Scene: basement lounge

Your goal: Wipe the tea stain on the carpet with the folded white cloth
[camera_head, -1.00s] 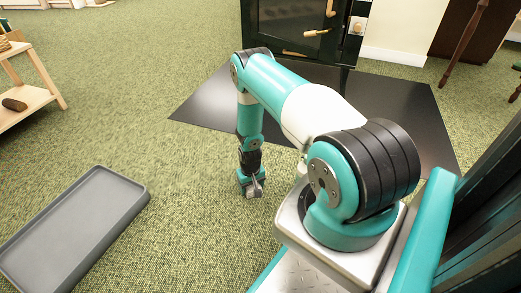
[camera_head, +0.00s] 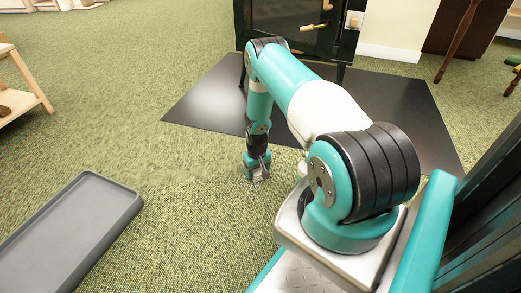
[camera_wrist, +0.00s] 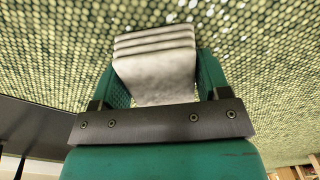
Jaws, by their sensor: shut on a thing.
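My gripper (camera_head: 257,172) points down at the carpet (camera_head: 190,190), in front of the black floor plate. It is shut on the folded white cloth (camera_wrist: 155,72), whose stacked layers stick out past the fingers in the wrist view. In the head view the cloth is too small to make out clearly. The cloth is close to the carpet, but I cannot tell whether it touches. I cannot make out the tea stain in either view; the arm, gripper or cloth may hide it.
A grey tray (camera_head: 127,190) lies on the carpet at the left. A black floor plate (camera_head: 205,95) under a dark stove (camera_head: 290,40) lies behind the gripper. A wooden shelf (camera_head: 38,85) stands at the far left. The carpet between tray and gripper is clear.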

